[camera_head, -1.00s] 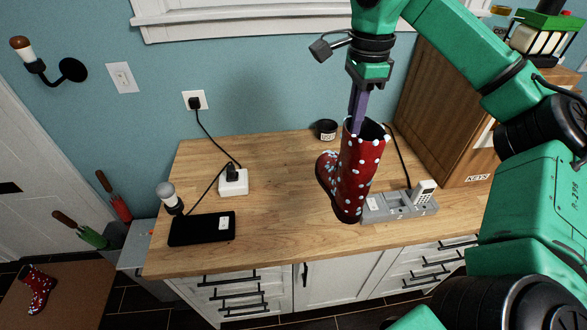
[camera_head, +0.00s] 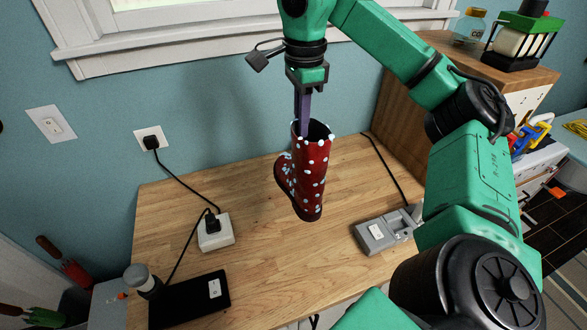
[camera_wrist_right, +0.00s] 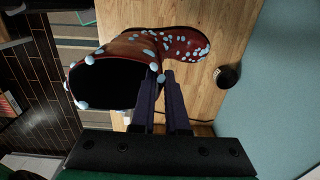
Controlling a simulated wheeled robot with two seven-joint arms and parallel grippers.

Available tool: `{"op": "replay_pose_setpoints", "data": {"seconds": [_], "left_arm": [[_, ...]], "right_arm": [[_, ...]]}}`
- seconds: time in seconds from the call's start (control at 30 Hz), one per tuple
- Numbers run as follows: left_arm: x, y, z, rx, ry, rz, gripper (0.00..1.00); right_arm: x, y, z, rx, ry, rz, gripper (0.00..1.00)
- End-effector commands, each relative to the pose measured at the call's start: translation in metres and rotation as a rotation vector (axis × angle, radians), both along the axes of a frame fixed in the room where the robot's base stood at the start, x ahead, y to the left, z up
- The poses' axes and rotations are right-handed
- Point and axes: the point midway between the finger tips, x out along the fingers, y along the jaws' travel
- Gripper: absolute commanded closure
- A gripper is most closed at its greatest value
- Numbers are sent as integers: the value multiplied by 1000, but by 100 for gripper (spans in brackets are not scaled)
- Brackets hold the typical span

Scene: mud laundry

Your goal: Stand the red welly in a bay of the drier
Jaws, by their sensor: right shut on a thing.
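The red welly (camera_head: 312,165) with pale spots is upright, toe to the left, above the wooden worktop in the head view. My right gripper (camera_head: 303,128) is shut on its top rim from above. In the right wrist view the fingers (camera_wrist_right: 162,85) pinch the rim beside the dark open mouth of the welly (camera_wrist_right: 135,50). A low grey unit (camera_head: 373,238) lies right of the welly, partly hidden by my right arm. A flat black unit (camera_head: 190,302) lies front left. I cannot tell which is the drier. My left gripper is out of view.
A white socket block (camera_head: 215,232) with cables stands left on the worktop (camera_head: 270,265). A wooden cabinet (camera_head: 385,120) stands at the back right. A black cup (camera_wrist_right: 228,75) shows in the wrist view. The worktop's middle is clear.

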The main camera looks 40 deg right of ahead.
Motion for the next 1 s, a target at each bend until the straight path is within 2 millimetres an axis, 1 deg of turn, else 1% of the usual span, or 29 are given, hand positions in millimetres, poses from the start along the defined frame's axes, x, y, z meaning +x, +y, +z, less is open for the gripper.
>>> {"op": "replay_pose_setpoints", "data": {"seconds": [0.03, 0.13, 0.2, 0.37, 0.5, 0.6, 0.67, 0.77, 0.9, 1.0], "left_arm": [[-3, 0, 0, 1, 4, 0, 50], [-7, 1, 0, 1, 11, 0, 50], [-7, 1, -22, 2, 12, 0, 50], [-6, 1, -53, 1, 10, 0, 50], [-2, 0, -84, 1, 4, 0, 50], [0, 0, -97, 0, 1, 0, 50], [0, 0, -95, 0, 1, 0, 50], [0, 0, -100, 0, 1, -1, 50], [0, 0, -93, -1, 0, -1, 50], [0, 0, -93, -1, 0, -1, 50]], "right_arm": [[-1, 0, -6, 1, 4, 0, 100], [-1, -1, -14, 0, 2, -4, 100], [-1, -1, -39, -1, 0, -4, 100], [-1, -1, -80, 0, 1, -5, 100], [-1, -1, -121, 0, 1, -4, 100], [-1, -1, -141, 0, 0, -4, 100], [-1, -1, -145, -1, -1, -5, 100], [-1, -1, -157, -1, -2, -5, 100], [-1, -2, -176, -3, 0, -6, 100], [-1, -1, -183, -2, -3, -5, 100]]}}
